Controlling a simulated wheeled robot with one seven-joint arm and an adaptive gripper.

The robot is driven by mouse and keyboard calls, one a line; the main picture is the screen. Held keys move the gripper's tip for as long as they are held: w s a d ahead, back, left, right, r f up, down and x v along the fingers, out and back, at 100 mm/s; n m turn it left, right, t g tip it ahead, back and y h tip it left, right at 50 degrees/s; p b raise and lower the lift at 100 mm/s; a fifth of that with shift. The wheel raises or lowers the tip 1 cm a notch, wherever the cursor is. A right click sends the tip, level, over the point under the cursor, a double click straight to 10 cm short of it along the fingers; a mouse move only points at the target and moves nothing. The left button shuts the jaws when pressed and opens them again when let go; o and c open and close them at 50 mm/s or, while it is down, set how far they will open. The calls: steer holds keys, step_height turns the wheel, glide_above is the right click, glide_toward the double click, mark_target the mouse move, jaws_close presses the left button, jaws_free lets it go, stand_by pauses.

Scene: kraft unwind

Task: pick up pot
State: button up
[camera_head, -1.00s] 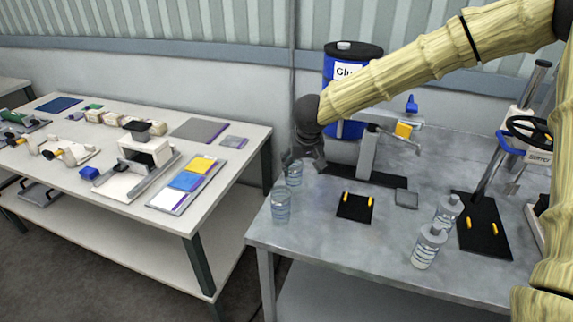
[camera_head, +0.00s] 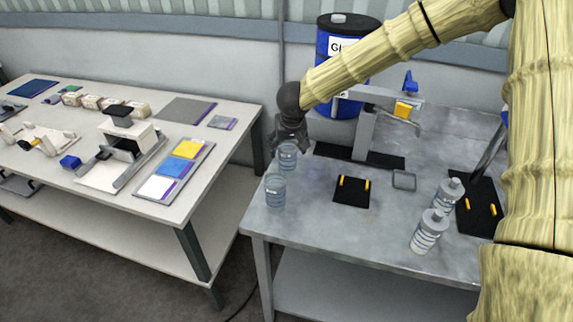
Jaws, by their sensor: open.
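Two clear, bluish pots stand near the left edge of the grey table. The rear pot (camera_head: 287,159) is directly under my gripper in the picture, and the front pot (camera_head: 275,190) stands a little nearer and to the left. My dark gripper (camera_head: 289,146) points down, open, with its fingers around or just in front of the top of the rear pot. I cannot tell whether they touch it. The gripper partly hides that pot's rim. Both pots look upright. Which one the task means cannot be told.
Two capped bottles (camera_head: 429,231) stand at the right front of the grey table (camera_head: 320,235). A black pad with yellow pegs (camera_head: 351,192) and a grey press stand (camera_head: 364,140) are in the middle. A blue drum (camera_head: 344,50) stands behind. A cluttered white table (camera_head: 215,150) is at left.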

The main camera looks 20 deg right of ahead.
steer(key=shift+w+f, duration=0.25)
steer(key=shift+f, duration=0.1)
steer(key=shift+d+f+p, duration=0.1)
steer(key=shift+f+p, duration=0.35)
steer(key=shift+f, duration=0.25)
steer(key=shift+w+f, duration=0.6)
steer(key=shift+f, duration=0.15)
steer(key=shift+s+r, duration=0.2)
steer(key=shift+s, duration=0.05)
steer(key=shift+w+f, duration=0.1)
steer(key=shift+w, duration=0.05)
steer(key=c, duration=1)
steer(key=shift+c, duration=0.8)
